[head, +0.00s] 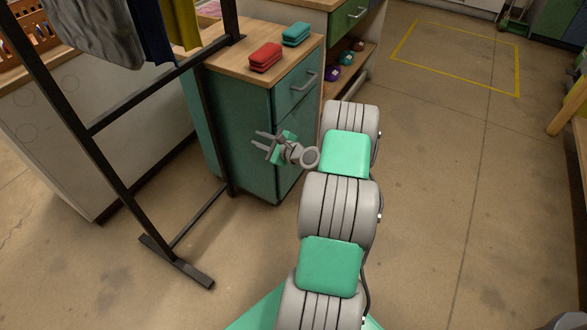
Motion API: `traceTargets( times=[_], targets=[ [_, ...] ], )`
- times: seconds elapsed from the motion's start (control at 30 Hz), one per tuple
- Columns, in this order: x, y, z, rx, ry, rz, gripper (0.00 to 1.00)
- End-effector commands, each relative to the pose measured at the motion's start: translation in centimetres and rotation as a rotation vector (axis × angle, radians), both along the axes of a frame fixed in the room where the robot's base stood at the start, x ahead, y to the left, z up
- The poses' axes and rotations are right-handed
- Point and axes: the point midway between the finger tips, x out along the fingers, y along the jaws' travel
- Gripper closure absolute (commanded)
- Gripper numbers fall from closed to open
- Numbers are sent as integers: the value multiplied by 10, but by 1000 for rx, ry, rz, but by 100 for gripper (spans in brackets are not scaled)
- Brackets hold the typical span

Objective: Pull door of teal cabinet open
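The teal cabinet (235,108) stands left of my arm, with a wooden top. Its front faces right and has a drawer (297,88) with a grey bar handle (305,82). The door (288,182) is below the drawer and looks shut; much of it is hidden behind my arm, and I see no door handle. My gripper (257,141) overlaps the cabinet's front edge in the head view, with its fingers pointing left. The fingers are apart with nothing visible between them. I cannot tell whether it touches the cabinet.
A black metal rack (108,165) with hanging clothes stands close on the left. A red case (265,57) and a teal case (296,34) lie on the cabinet top. A wooden shelf unit with a green drawer (349,14) stands behind. The floor to the right is mostly clear.

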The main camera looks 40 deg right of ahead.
Motion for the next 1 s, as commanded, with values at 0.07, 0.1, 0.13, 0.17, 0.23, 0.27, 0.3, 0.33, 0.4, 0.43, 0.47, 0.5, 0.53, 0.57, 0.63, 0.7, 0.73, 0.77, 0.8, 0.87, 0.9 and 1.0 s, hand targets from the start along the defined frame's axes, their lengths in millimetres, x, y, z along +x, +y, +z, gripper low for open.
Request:
traceTargets(
  times=[0.07,0.1,0.13,0.17,0.23,0.27,0.3,0.33,0.4,0.43,0.47,0.5,0.53,0.57,0.63,0.7,0.73,0.77,0.8,0.87,0.9,1.0],
  targets=[
    [-25,-46,-67,225,-74,-168,78],
    [-37,-64,-85,326,-116,-239,78],
    [-47,-77,-97,393,-147,-288,78],
    [-56,-87,-107,455,-175,-330,78],
    [-75,-107,-125,569,-232,-409,78],
    [-80,-112,-130,602,-249,-429,78],
    [-85,-117,-133,632,-267,-449,78],
    [-86,-119,-133,646,-275,-457,78],
    [-81,-122,-133,655,-281,-462,78],
    [-77,-122,-133,656,-279,-461,78],
    [-71,-123,-132,653,-279,-458,78],
    [-64,-125,-132,652,-280,-457,78],
    [-58,-126,-133,652,-279,-457,78],
    [-52,-127,-133,651,-278,-457,78],
    [-38,-130,-134,652,-276,-456,78],
    [-27,-133,-133,651,-277,-457,78],
    [-23,-134,-133,651,-276,-457,78],
    [-20,-135,-133,650,-277,-458,78],
    [-16,-136,-132,652,-277,-459,78],
    [-13,-137,-132,651,-275,-460,78],
    [-12,-137,-132,652,-276,-459,78],
    [-12,-137,-131,652,-275,-460,78]
  ],
)
